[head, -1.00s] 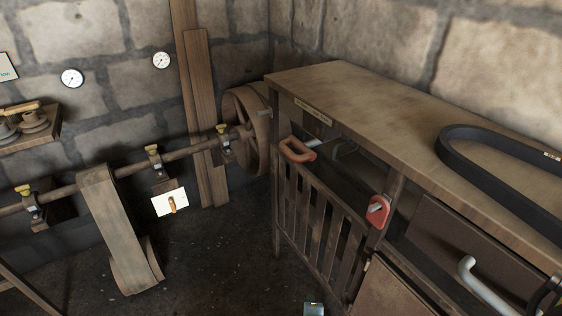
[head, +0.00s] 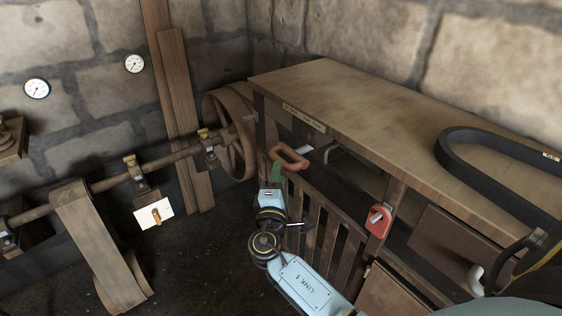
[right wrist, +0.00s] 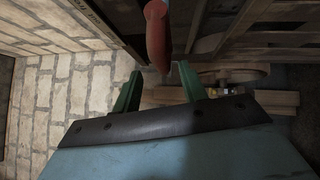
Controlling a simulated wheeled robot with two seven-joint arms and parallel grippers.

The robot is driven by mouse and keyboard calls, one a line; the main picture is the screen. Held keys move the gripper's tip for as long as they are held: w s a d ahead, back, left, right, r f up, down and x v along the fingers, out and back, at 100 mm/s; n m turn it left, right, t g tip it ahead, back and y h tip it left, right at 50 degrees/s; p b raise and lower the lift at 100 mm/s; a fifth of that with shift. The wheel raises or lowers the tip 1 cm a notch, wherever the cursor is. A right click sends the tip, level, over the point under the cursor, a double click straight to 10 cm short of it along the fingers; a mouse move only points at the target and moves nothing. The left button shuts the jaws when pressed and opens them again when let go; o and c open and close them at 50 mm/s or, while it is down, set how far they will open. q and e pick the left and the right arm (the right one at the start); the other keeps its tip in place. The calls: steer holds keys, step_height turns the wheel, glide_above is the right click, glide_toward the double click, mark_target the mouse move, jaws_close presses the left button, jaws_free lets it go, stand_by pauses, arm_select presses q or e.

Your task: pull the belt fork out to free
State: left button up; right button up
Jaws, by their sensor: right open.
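My right gripper (head: 277,172) is just below and left of this handle. In the right wrist view the green fingers of my right gripper (right wrist: 160,70) are open and apart. The red handle (right wrist: 157,32) shows ahead, in line with the gap between them. I cannot tell whether the fingers touch it. My left gripper is not in view.
The wooden bench (head: 330,80) carries a black belt (head: 460,150). A red latch (head: 378,220) and the slatted guard (head: 318,222) are on its front. A large wheel (head: 222,125) and shaft stand left of it.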

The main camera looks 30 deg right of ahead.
steer(key=shift+x, duration=2.75)
jaws_close()
